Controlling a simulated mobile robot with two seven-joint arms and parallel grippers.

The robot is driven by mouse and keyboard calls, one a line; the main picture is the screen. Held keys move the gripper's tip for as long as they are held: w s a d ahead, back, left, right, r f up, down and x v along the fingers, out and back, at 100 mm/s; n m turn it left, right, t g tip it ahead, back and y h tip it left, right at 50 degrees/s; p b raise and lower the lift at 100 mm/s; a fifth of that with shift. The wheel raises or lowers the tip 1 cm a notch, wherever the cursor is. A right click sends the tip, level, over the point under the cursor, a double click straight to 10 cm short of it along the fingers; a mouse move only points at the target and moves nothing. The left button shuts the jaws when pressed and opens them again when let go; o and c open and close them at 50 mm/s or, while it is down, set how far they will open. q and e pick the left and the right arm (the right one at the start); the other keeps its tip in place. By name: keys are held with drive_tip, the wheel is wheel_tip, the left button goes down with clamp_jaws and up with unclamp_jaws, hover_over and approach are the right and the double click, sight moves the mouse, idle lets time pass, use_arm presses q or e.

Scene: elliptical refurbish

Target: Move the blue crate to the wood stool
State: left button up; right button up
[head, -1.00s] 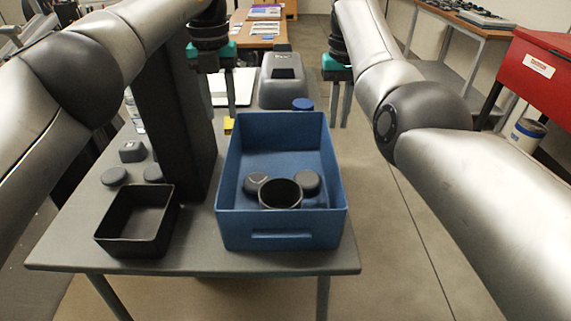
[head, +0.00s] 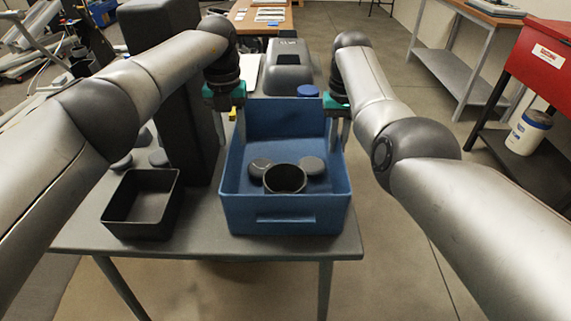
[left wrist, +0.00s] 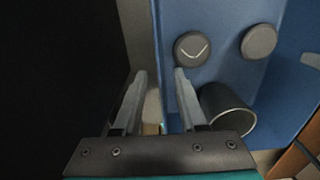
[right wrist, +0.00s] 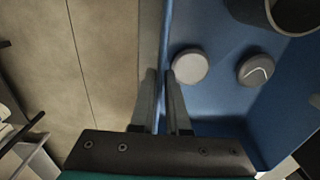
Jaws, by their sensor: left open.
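The blue crate (head: 286,221) stands on the grey table, with a dark cup (head: 286,180) and two round dark lids (head: 312,166) inside. My left gripper (head: 232,128) is at the crate's left wall, fingers apart; in the left wrist view the fingers (left wrist: 158,72) sit around that wall's rim with a gap. My right gripper (head: 339,132) is at the right wall; in the right wrist view its fingers (right wrist: 161,75) are close together with the wall between them. I cannot pick out a wood stool with certainty.
A black square tray (head: 143,226) and a tall dark block (head: 178,100) stand left of the crate on the grey table (head: 200,240). A grey machine (head: 281,70) and a blue lid (head: 308,91) are behind it. A wood-topped table (head: 285,24) stands farther back. Floor is open at right.

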use_arm(q)
hover_over(239, 175)
drive_tip(key=shift+w+a+f, duration=0.1)
drive_tip(key=shift+w+f, duration=0.1)
drive_tip(key=shift+f, duration=0.95)
drive_tip(key=shift+w+a+f, duration=0.1)
drive_tip(key=shift+w+f, duration=0.1)
drive_tip(key=shift+f, duration=0.95)
use_arm(e)
hover_over(332, 175)
drive_tip(key=shift+w+d+f, duration=0.1)
drive_tip(key=shift+w+f, duration=0.1)
drive_tip(key=shift+f, duration=0.95)
drive_tip(key=shift+w+f, duration=0.15)
drive_tip(key=shift+f, duration=0.95)
use_arm(q)
drive_tip(key=shift+c, duration=1.4)
use_arm(e)
clamp_jaws()
use_arm(q)
clamp_jaws()
drive_tip(key=shift+d+r, duration=0.1)
